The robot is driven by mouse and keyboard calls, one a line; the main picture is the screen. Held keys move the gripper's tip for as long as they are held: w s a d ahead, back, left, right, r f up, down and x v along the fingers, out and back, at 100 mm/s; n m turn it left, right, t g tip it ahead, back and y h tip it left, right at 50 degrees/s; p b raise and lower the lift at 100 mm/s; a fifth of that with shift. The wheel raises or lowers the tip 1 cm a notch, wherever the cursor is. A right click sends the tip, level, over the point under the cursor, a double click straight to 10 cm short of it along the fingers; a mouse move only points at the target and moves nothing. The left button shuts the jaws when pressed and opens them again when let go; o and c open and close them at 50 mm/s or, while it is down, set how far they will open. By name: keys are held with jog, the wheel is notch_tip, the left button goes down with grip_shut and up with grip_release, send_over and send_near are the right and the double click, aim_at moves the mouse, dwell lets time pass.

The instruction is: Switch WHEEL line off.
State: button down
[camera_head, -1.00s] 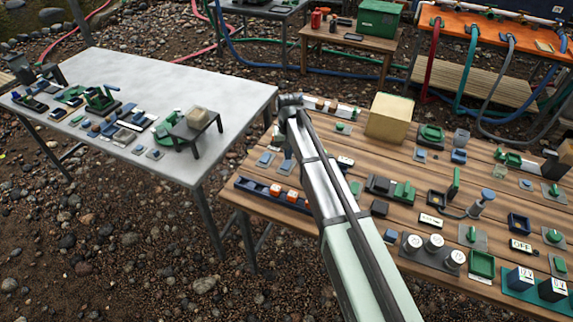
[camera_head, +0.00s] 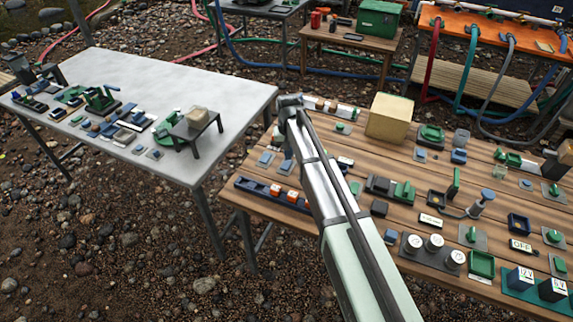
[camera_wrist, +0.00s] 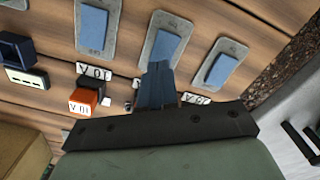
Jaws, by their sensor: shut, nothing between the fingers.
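In the wrist view, three blue rocker-like switches on grey plates stand in a row: a left switch (camera_wrist: 92,27), a middle switch (camera_wrist: 161,49) and a right switch (camera_wrist: 223,68). My gripper (camera_wrist: 159,70) is shut and empty. Its fingertips overlap the near end of the middle switch's plate; I cannot tell whether they touch it. Small white tags lie by the plates, and their lettering is too unclear to tell which is WHEEL. In the head view, blue switches (camera_head: 265,158) show left of my arm, which hides the gripper there.
An orange block (camera_wrist: 84,101) with a white tag and a dark blue socket (camera_wrist: 16,50) lie left of the fingers. The wooden table (camera_head: 330,215) is crowded with fittings. A tan box (camera_head: 390,118) stands behind my arm. A grey table (camera_head: 225,95) is at left.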

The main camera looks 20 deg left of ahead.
jog(key=shift+f, duration=0.85)
dwell(0.6)
jog(key=shift+r, duration=3.5)
